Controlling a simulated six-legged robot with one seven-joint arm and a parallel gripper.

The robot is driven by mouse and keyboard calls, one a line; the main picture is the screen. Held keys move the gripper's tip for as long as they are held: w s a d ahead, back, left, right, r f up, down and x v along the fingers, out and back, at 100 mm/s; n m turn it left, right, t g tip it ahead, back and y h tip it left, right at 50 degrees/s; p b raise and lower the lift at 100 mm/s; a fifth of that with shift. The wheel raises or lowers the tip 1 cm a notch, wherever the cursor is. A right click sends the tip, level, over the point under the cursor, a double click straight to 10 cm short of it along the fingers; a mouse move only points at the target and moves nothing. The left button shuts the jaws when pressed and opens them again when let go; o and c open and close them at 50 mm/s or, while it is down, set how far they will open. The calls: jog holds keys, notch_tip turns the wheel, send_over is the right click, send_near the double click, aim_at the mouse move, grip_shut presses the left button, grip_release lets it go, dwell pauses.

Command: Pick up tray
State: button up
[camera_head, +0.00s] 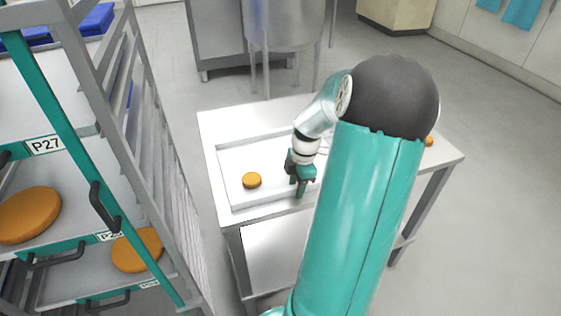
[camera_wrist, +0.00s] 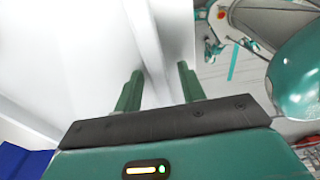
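The tray (camera_head: 272,160) is a pale, shallow rectangular tray with a raised rim. It lies flat on the white table in the head view. A round orange-brown piece (camera_head: 252,181) lies in it, left of my gripper. My gripper (camera_head: 302,190) points down at the tray's front edge, and my arm hides the tray's right part. In the wrist view my gripper's two green fingers (camera_wrist: 159,70) stand apart. A pale upright strip, seemingly the tray's rim (camera_wrist: 148,45), runs between them. I cannot tell whether either finger touches it.
The white table (camera_head: 213,130) has a lower shelf. A rack (camera_head: 105,110) with teal posts and round orange-brown pieces stands close on the left. A steel vessel on legs (camera_head: 285,25) stands behind the table. Another orange piece (camera_head: 429,141) shows right of my arm. The floor at right is clear.

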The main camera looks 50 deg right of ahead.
grip_shut()
jog(key=shift+r, duration=0.2)
jog(key=shift+d+r, duration=0.1)
jog(key=shift+r, duration=0.55)
jog(key=s+a+r, duration=0.2)
jog(key=a+r, duration=0.9)
jog(key=a, duration=0.3)
jog(key=shift+s+r, duration=0.2)
